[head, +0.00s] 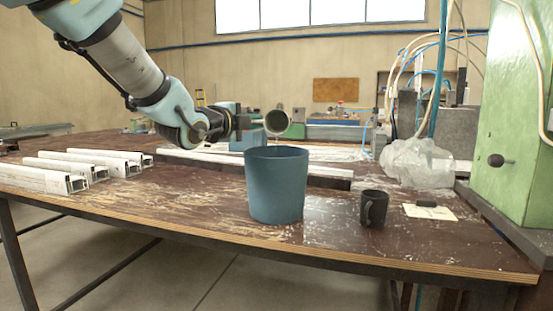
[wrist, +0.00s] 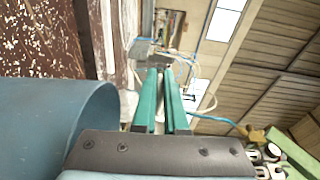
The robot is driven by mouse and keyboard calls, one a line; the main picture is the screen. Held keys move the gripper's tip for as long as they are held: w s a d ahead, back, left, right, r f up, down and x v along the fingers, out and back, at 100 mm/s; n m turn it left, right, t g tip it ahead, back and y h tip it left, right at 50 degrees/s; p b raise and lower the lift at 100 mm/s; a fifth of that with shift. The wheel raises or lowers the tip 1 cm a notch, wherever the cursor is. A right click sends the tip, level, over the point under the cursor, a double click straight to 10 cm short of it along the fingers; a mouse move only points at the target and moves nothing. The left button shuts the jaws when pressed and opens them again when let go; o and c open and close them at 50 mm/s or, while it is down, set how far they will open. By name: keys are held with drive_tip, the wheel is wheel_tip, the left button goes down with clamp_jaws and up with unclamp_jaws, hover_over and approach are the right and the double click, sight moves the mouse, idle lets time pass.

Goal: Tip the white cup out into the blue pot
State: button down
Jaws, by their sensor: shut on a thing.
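The blue pot (head: 276,190) stands upright on the brown bench near the middle of the head view. It fills the lower left of the wrist view (wrist: 45,125). My gripper (head: 256,124) is above and behind the pot's left rim, shut on the cup (head: 277,124). In the wrist view my teal fingers (wrist: 165,95) show, but the cup is hard to make out.
A dark mug (head: 373,209) stands right of the pot, beside a white card (head: 430,212) with a small dark block. Crumpled clear plastic (head: 416,162) lies behind. Several pale metal profiles (head: 75,168) lie at left. A green machine (head: 525,110) stands at right. The front bench is mostly clear.

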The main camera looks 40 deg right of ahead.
drive_tip(key=shift+f+b, duration=0.25)
drive_tip(key=shift+b, duration=0.85)
